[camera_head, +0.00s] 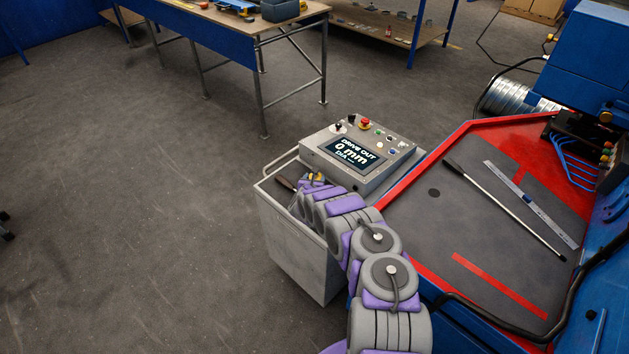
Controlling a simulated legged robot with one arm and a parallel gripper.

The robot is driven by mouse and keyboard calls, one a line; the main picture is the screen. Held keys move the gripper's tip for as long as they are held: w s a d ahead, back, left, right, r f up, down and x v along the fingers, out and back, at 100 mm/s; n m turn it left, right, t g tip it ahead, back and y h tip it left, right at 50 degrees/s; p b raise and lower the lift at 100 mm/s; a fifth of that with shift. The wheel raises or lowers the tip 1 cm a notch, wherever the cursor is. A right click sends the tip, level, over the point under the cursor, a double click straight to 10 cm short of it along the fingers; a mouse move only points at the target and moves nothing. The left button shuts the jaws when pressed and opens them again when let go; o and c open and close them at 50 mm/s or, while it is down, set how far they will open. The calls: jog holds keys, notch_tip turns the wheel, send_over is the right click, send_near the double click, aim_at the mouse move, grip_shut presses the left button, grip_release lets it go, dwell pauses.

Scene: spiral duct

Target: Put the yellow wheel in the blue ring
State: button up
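My arm reaches up from the bottom of the picture to the grey metal bin (294,240) beside the control panel. My gripper (312,181) is at the bin's open top, small and partly hidden by my own arm. A small yellow patch (317,177) shows right at my gripper. I cannot tell whether it is the yellow wheel, or whether the gripper is closed on it. I cannot make out a blue ring in this view.
A control panel (359,156) with a screen and buttons stands just behind the bin. A red-edged machine table (500,240) at right carries a rod and a ruler. A workbench (240,22) stands at the back. The floor at left is clear.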

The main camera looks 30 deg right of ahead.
jog(key=shift+o, duration=1.4)
jog(key=shift+a+r, duration=0.1)
jog(key=shift+a, duration=0.05)
jog(key=shift+o, duration=0.6)
